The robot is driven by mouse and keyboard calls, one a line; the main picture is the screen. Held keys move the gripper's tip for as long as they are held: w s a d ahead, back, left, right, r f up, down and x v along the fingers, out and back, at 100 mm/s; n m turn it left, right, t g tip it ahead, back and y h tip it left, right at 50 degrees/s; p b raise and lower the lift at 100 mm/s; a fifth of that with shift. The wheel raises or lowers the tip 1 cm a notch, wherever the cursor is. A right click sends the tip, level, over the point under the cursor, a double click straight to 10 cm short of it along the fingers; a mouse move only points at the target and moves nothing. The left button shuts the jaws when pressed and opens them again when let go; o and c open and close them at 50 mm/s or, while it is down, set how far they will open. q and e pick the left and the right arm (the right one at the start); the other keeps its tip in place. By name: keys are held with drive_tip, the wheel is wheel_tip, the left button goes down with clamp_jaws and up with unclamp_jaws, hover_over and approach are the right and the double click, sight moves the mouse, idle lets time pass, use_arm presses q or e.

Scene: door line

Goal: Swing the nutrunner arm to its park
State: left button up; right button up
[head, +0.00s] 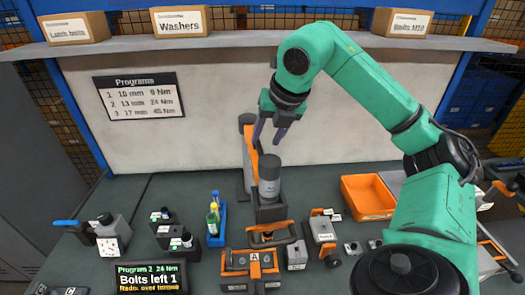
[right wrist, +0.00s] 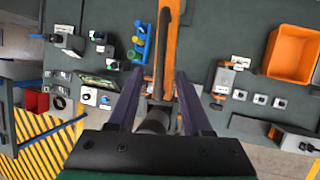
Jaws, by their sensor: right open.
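The nutrunner (head: 268,180) is a grey upright cylinder with a dark lower part, just behind the orange fixture marked A (head: 252,275). Its orange arm (head: 251,150) runs back to a grey post (head: 245,122) near the back panel. My right gripper (head: 268,138) is open, pointing down above the nutrunner and beside the orange arm. In the right wrist view the orange arm (right wrist: 166,50) passes between the spread fingers, with the nutrunner's grey body (right wrist: 155,122) low between them. Contact cannot be told. I cannot make out a marked park. My left gripper is not in view.
A display (head: 150,277) reads "Bolts left 1" and "Redo: over torque". A blue rack with bottles (head: 215,222) stands left of the nutrunner. An orange bin (head: 368,196) is at the right. A shelf with boxes (head: 180,22) runs above the back panel. The bench at back left is clear.

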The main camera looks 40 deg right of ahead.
sight(261, 150)
drive_tip(key=x, duration=0.4)
drive_tip(key=shift+w+d+r, duration=0.1)
drive_tip(key=shift+w+d, duration=0.1)
drive_tip(key=shift+d, duration=0.15)
drive_tip(key=shift+w+f, duration=0.1)
drive_tip(key=shift+f, duration=0.25)
drive_tip(key=shift+s+a, duration=0.25)
drive_tip(key=shift+a, duration=0.05)
drive_tip(key=shift+w+d, duration=0.1)
clamp_jaws()
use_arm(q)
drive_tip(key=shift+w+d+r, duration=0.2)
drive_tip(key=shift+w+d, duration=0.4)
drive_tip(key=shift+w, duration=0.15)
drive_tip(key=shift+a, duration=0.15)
